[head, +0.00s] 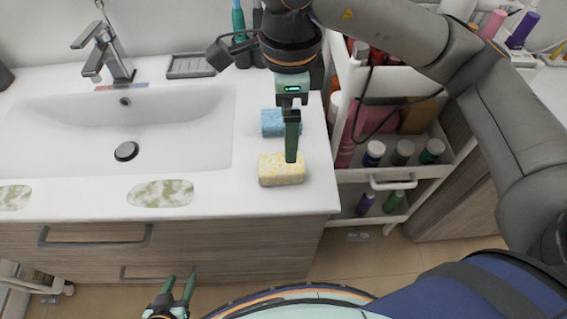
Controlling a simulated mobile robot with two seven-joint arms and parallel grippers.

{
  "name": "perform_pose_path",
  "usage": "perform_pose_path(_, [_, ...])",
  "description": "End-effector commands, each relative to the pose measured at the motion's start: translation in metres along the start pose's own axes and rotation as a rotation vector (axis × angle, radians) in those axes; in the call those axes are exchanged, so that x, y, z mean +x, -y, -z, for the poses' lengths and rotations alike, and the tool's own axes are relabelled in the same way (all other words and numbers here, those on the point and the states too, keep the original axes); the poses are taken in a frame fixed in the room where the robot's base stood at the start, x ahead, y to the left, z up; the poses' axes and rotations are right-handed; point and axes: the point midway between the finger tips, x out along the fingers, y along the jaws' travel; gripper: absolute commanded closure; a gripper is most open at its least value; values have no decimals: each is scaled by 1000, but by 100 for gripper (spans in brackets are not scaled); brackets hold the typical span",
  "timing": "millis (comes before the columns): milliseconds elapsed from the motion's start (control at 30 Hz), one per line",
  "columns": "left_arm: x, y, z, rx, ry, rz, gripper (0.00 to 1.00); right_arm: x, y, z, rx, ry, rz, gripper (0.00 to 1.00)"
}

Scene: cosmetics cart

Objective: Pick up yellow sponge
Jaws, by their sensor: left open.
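The yellow sponge (275,171) lies on the white countertop, near its front right corner. My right gripper (291,158) points down over it, its fingertips overlapping the sponge's far and top side in the picture. Its fingers line up edge-on, so I cannot tell whether they are open or touch the sponge. My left gripper (176,285) is at the bottom of the view, in front of the cabinet, with its two fingers apart and nothing between them.
A blue sponge (273,123) lies just behind the yellow one. The sink basin (110,130) is to the left, with a faucet (103,52) behind. A white cart (393,184) with bottles stands to the right.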

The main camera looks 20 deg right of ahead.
Motion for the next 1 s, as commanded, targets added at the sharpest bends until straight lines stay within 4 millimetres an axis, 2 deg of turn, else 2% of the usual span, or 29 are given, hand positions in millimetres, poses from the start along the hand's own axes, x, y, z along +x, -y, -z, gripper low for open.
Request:
perform_pose_path(100, [0,0,-1,0,0,0,50,25,-1,0,-2,-1,-6,0])
perform_pose_path(200, [0,0,0,0,0,0,50,38,-1,-1,0,1,-4,0])
perform_pose_path(467, [-2,0,2,0,1,1,50,58,-2,-5,-2,2,-5,0])
perform_pose_path(700, [-5,0,5,0,1,1,50,93,-2,-12,0,1,-5,0])
perform_pose_path(1000, [-5,0,5,0,1,1,50,101,-2,-12,-2,3,-1,0])
